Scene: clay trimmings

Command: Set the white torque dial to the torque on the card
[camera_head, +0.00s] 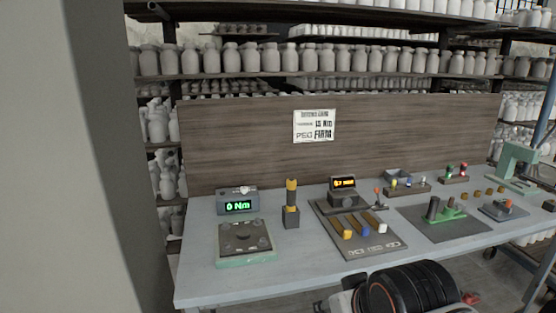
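The card (315,126) is fixed to the wooden back panel. Its small print seems to read 15 Nm, with a line below like "PEG FIRM"; the first digits are not sharp. A grey box (224,208) at the left of the bench has a green display (239,206) reading 0 Nm. A small white dial (245,190) sits on top of this box; its pointer cannot be made out. Dark, rounded parts of my arm show at the bottom edge, below the bench front. My gripper's fingers are not visible, and nothing of mine touches the dial.
A dark plate on a green base (244,242) lies before the box. A yellow-and-black tool (291,202) stands beside it. A tray (372,246) with coloured-ended handles and an orange display lies mid-bench. Fixtures and pegs fill the right. The bench's front left (215,285) is clear.

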